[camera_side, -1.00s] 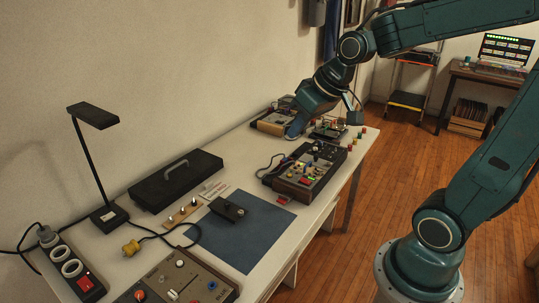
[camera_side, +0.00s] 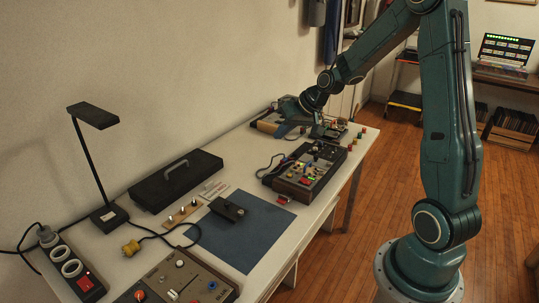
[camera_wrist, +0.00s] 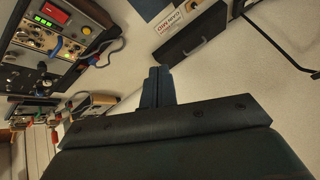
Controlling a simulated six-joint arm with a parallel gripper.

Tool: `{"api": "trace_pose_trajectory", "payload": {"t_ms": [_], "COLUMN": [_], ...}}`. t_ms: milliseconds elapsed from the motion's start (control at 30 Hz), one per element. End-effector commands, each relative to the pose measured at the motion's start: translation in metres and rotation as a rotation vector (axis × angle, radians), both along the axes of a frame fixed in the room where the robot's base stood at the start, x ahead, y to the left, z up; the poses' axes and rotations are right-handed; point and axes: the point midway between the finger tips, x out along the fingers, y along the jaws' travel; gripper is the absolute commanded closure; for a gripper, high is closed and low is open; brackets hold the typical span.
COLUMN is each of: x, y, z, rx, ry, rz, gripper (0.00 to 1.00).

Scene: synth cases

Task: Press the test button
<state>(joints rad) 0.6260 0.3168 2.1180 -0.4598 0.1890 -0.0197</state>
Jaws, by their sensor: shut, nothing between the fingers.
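My gripper (camera_side: 285,128) is over the far end of the table in the side view, with its tips hard to make out. In the wrist view its fingers (camera_wrist: 160,74) are together and empty, with bare white tabletop beyond them. I cannot tell which button is the test button, as labels are too small. A brown-edged control panel (camera_side: 308,172) with coloured buttons and knobs sits mid-table; my gripper is beyond it and apart from it. Another panel (camera_side: 183,276) with orange, red and blue controls lies at the near end.
A black case (camera_side: 176,180) lies along the wall side, near a lamp (camera_side: 93,116). A blue mat (camera_side: 236,241) carries a small black box (camera_side: 227,209). A power strip (camera_side: 73,268) with a red switch and cables lies at the near left. More equipment crowds the far end.

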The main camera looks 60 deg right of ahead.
Motion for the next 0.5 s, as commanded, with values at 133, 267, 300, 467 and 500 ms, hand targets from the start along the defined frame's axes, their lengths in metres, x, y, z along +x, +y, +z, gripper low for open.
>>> {"api": "trace_pose_trajectory", "payload": {"t_ms": [133, 267, 300, 467, 500], "x": [0.008, 0.013, 0.014, 0.016, 0.016], "y": [-0.025, -0.046, -0.053, -0.077, -0.083], "z": [-0.023, -0.043, -0.048, -0.071, -0.077], "rx": [0.04, 0.074, 0.084, 0.122, 0.129], "ry": [-0.021, -0.044, -0.052, -0.081, -0.087], "rz": [-0.05, -0.094, -0.108, -0.163, -0.177], "gripper": [1.0, 1.0, 1.0, 1.0, 1.0]}}
